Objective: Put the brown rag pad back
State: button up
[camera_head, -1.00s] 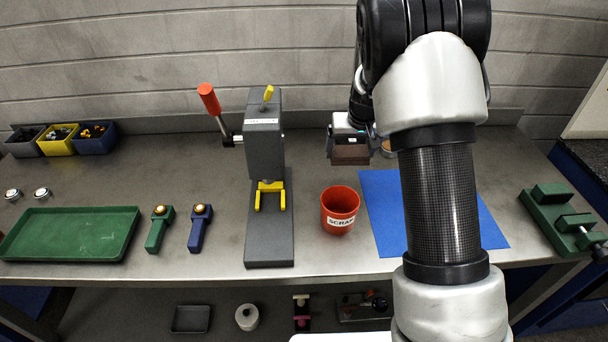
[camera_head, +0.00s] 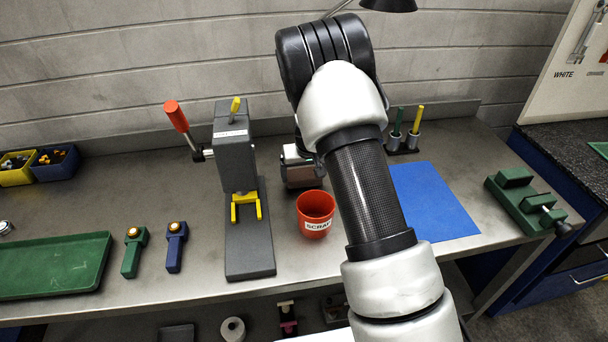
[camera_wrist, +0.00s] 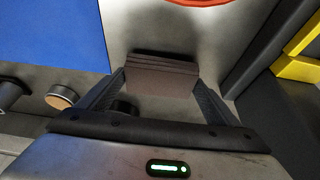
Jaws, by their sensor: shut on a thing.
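The brown rag pad (camera_wrist: 162,74) sits between the two fingers of my gripper (camera_wrist: 160,88) in the wrist view. The fingers are shut on its sides. In the head view the pad (camera_head: 304,176) shows below my gripper (camera_head: 298,160), between the grey press and my forearm. My arm hides part of the gripper there. I cannot tell whether the pad touches the bench or is just above it.
A red SCRAP cup (camera_head: 316,212) stands just in front of the pad. The grey press (camera_head: 236,150) with yellow fork is to the left. A blue mat (camera_head: 438,200), a holder with green and yellow sticks (camera_head: 404,142) and a green vise (camera_head: 524,202) are right.

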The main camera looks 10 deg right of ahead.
jog(key=shift+f, duration=0.4)
jog(key=shift+f, duration=0.1)
jog(key=shift+f, duration=0.15)
jog(key=o, duration=0.9)
